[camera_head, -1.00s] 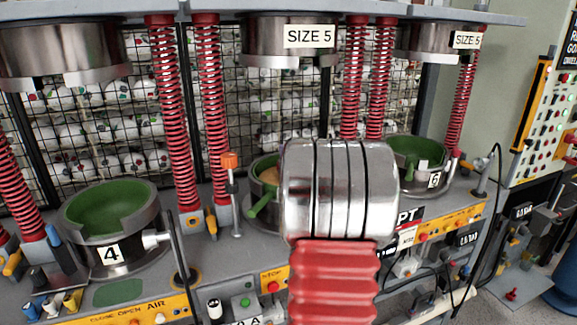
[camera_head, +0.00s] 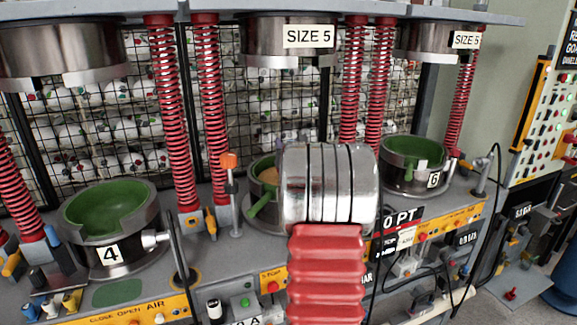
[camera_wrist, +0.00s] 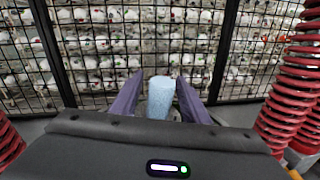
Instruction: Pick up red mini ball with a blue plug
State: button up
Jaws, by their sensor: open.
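I cannot make out a red mini ball in either view. In the wrist view, a pale blue speckled cylinder (camera_wrist: 160,98) stands between the two purple fingers of my gripper (camera_wrist: 160,79). The fingers are apart, with a gap on each side of the cylinder; I cannot tell whether it is the plug. In the head view my silver and red arm hides nearly all of the gripper. Behind the arm, the middle green mould (camera_head: 257,204) is partly covered, and an orange-tan surface (camera_head: 269,176) shows inside it.
Green mould 4 (camera_head: 113,194) stands at left and mould 6 (camera_head: 408,152) at right, both open. Upper press heads hang above them. Red springs (camera_head: 169,110) flank the moulds. A mesh fence (camera_wrist: 235,60) with racks of white balls stands behind. An orange-topped post (camera_head: 229,160) stands left of my arm.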

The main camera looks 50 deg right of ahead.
jog(key=shift+c, duration=0.3)
grip_shut()
dwell(0.6)
